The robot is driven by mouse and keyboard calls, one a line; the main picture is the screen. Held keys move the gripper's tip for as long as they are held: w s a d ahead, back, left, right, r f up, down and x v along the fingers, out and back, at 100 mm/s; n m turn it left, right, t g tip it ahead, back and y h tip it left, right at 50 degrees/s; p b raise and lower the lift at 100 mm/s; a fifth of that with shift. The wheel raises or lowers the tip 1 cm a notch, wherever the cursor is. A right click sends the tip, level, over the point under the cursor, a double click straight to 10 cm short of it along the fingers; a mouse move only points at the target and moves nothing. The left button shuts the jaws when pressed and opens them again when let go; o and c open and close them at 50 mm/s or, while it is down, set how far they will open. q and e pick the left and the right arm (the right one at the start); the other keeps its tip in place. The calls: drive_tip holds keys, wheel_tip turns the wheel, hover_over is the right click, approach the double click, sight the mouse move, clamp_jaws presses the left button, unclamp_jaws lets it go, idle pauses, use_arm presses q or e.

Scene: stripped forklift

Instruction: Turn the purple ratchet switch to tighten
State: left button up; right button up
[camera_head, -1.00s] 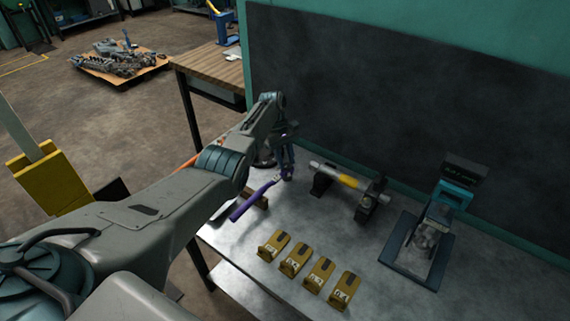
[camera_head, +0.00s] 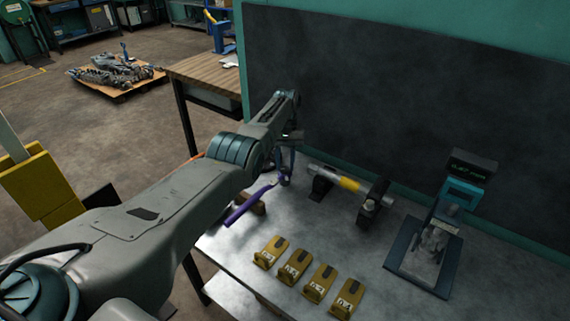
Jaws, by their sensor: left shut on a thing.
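The purple ratchet (camera_head: 247,205) has a long purple handle that slants down to the left over the back left of the metal bench. My left gripper (camera_head: 284,176) points down at the ratchet's upper right end and is shut on it. The small switch on the ratchet's head is too small and too covered to make out. My right gripper is not in view.
The bench (camera_head: 330,240) carries several yellow numbered blocks (camera_head: 293,267) at its front. A shaft with a yellow band (camera_head: 348,184) rests on black supports behind them. A device with a teal display (camera_head: 460,190) stands at the right. A dark wall panel (camera_head: 400,100) rises behind.

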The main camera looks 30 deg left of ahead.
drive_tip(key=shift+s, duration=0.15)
use_arm(q)
drive_tip(key=o, duration=1)
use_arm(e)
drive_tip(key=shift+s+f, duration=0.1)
